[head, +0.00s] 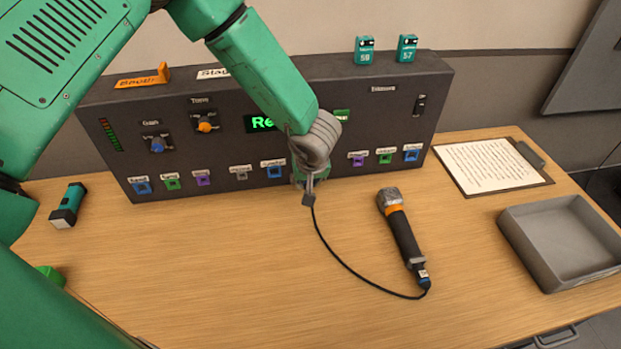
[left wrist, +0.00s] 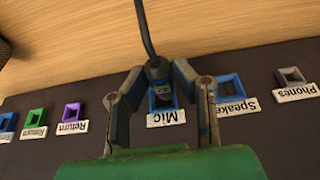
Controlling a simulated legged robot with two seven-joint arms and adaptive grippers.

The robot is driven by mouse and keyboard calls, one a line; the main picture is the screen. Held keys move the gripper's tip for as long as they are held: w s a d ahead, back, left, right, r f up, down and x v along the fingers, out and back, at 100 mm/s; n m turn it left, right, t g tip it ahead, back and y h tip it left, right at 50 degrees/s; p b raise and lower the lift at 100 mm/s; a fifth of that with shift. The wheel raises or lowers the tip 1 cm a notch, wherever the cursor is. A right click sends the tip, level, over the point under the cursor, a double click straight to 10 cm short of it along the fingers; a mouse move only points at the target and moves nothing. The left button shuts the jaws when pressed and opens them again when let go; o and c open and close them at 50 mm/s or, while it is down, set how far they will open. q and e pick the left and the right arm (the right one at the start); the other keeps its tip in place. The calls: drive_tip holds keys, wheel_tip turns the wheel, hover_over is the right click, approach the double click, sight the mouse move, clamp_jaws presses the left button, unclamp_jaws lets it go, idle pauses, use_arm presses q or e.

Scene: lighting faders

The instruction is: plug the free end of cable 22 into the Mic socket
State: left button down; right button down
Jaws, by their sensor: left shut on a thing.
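My left gripper (head: 308,182) is at the front face of the dark console, shut on the plug at the free end of the black cable. In the left wrist view the gripper's fingers (left wrist: 157,75) flank the dark plug (left wrist: 156,68). The plug is lined up with the blue Mic socket (left wrist: 166,99), above its Mic label (left wrist: 166,118) in that view. I cannot tell how deep it sits. The cable (head: 340,258) loops across the table to the tail of the microphone (head: 404,235), which lies on the table. In the head view the gripper hides the Mic socket.
The blue Speaker socket (left wrist: 230,92) and purple Return socket (left wrist: 72,113) flank the Mic socket. The console (head: 350,100) carries knobs, a switch and more sockets. A flashlight (head: 67,205), clipboard (head: 490,165) and grey tray (head: 560,240) sit on the table. The front middle is clear.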

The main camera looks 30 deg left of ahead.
use_arm(q)
drive_tip(key=shift+d+r, duration=0.15)
drive_tip(key=shift+d, duration=0.5)
drive_tip(key=shift+w+a+p, duration=0.1)
drive_tip(key=shift+a+p, duration=0.3)
drive_tip(key=shift+a, duration=0.45)
drive_tip(key=shift+w, duration=0.1)
use_arm(e)
drive_tip(key=shift+d+r, duration=0.2)
drive_tip(key=shift+r, duration=0.35)
use_arm(q)
drive_tip(key=shift+d, duration=0.25)
use_arm(e)
drive_tip(key=shift+d, duration=0.35)
use_arm(q)
drive_tip(key=shift+w+a+p, duration=0.1)
drive_tip(key=shift+a+p, duration=0.2)
use_arm(e)
drive_tip(key=shift+a+r, duration=0.15)
drive_tip(key=shift+a, duration=0.15)
use_arm(q)
drive_tip(key=shift+w+d+p, duration=0.1)
drive_tip(key=shift+w+p, duration=0.15)
drive_tip(key=shift+p, duration=0.1)
use_arm(e)
drive_tip(key=shift+d+r, duration=0.2)
drive_tip(key=shift+r, duration=0.1)
